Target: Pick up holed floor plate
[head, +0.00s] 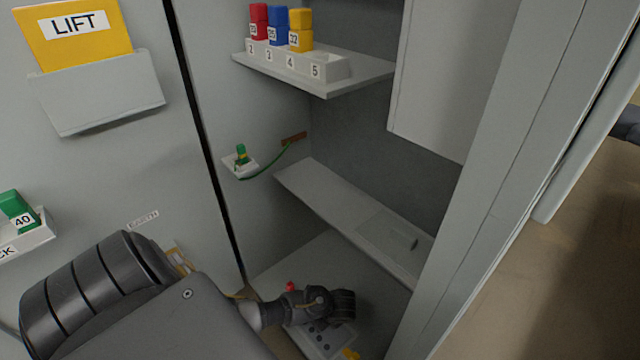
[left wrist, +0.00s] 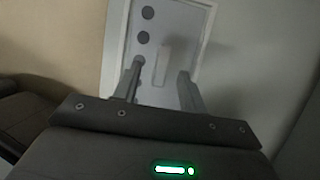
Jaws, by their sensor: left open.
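The holed floor plate (left wrist: 185,28) is pale, with a row of dark round holes along its left side and a raised pale handle bar (left wrist: 164,55). My left gripper (left wrist: 160,74) is open, with its two fingers pointing at the plate, one on each side of the bar's line. Whether the fingertips are level with the bar cannot be told. In the head view the plate (head: 322,343) shows in part on the cabinet floor, below my dark wrist, and the fingers cannot be made out there. My right gripper is not in view.
A numbered shelf (head: 335,88) with red, blue and yellow blocks is above. A lower ledge (head: 325,195) with a flat panel crosses the cabinet. A small bracket with a green plug (head: 241,156) is on the left wall. The door frame (head: 490,170) bounds the right.

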